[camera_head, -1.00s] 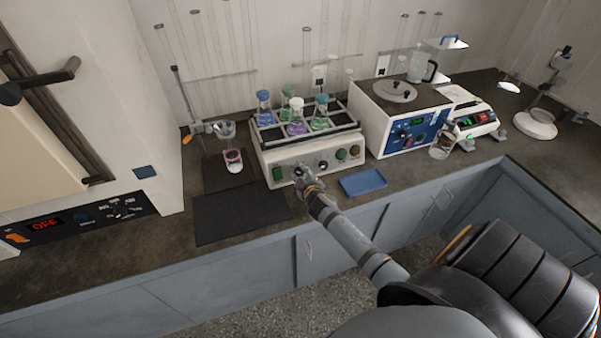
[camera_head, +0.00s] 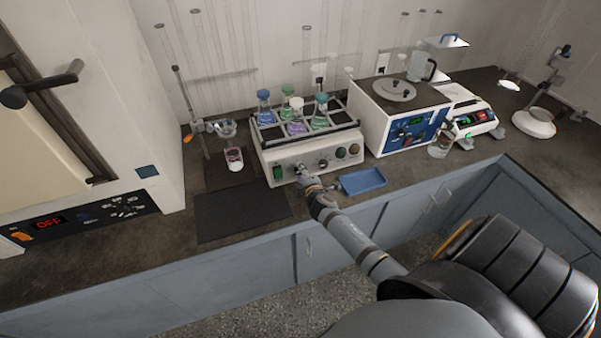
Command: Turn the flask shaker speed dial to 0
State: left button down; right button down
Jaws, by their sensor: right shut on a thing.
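The flask shaker (camera_head: 283,156) is a cream box on the bench, with several stoppered flasks of coloured liquid (camera_head: 296,120) on its dark platform. Its front panel has a green switch (camera_head: 278,173) at the left, then small dials, then round buttons at the right. My right gripper (camera_head: 302,174) reaches up to the front panel from below and is shut on the left speed dial (camera_head: 299,166). The fingertips are small and partly cover the dial, so its pointer and setting cannot be read. My left gripper is not in view.
A blue tray (camera_head: 362,181) lies just right of my gripper. A dark mat (camera_head: 240,214) lies at the front left. A stand with a beaker (camera_head: 233,158) is left of the shaker. A white-and-blue bath unit (camera_head: 409,131) and a scale (camera_head: 472,122) stand to the right.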

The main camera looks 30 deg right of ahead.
dwell(0.4)
jog(key=c, duration=1)
grip_release()
jog(key=v, duration=1.2)
